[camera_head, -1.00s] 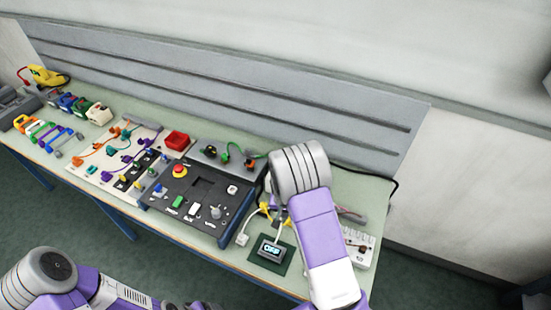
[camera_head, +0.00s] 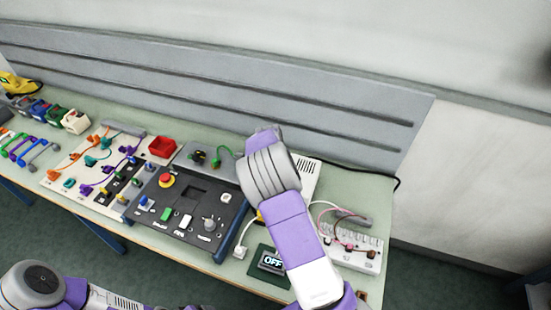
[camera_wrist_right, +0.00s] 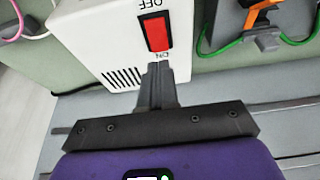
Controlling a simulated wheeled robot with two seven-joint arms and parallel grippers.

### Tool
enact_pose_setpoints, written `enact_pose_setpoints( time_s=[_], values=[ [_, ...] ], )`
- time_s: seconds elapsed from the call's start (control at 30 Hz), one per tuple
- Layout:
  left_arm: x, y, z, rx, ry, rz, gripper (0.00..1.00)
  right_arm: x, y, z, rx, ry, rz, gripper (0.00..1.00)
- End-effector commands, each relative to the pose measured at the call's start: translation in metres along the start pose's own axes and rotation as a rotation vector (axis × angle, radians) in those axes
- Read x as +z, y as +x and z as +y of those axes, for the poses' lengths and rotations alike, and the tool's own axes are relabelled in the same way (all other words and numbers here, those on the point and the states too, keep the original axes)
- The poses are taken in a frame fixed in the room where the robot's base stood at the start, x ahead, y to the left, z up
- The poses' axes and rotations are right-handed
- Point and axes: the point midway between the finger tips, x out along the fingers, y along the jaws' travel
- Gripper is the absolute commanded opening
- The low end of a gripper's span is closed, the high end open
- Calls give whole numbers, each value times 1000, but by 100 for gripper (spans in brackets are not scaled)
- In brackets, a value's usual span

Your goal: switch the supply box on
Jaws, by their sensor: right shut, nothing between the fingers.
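The supply box is white, with vent slots and a red rocker switch (camera_wrist_right: 157,33) in a black frame. In the right wrist view the box (camera_wrist_right: 95,45) is upside down, with OFF at the top and ON by my fingers. In the head view part of the box (camera_head: 308,180) shows behind my right forearm. My right gripper (camera_wrist_right: 158,70) is shut and empty, its tips at the switch's ON end; I cannot tell if they touch. In the head view its fingers are hidden. A small display (camera_head: 272,262) reads OFF. My left arm is at the lower left, its gripper out of view.
A white wired board (camera_head: 350,250) stands on the right. A slotted grey panel runs behind the bench.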

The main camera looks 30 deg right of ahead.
Motion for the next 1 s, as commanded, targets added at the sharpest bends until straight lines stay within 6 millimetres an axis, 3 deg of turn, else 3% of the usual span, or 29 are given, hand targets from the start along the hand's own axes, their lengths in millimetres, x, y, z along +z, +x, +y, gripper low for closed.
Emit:
enact_pose_setpoints(
  time_s=[0.1, 0.3, 0.73, 1.0],
  values=[
    [0, 0, 0, 0, 0, 0, 81, 4, 20, 1, 3, -1, -2, 0],
    [0, -1, 0, 0, 0, 0, 81, 7, 37, 0, 1, 0, 0, 0],
    [0, -1, 0, 0, 0, 0, 81, 8, 41, 0, 0, -1, -4, 0],
    [0, 0, 0, 0, 0, 0, 81, 4, 53, 1, 0, 2, -118, 0]
  ],
)
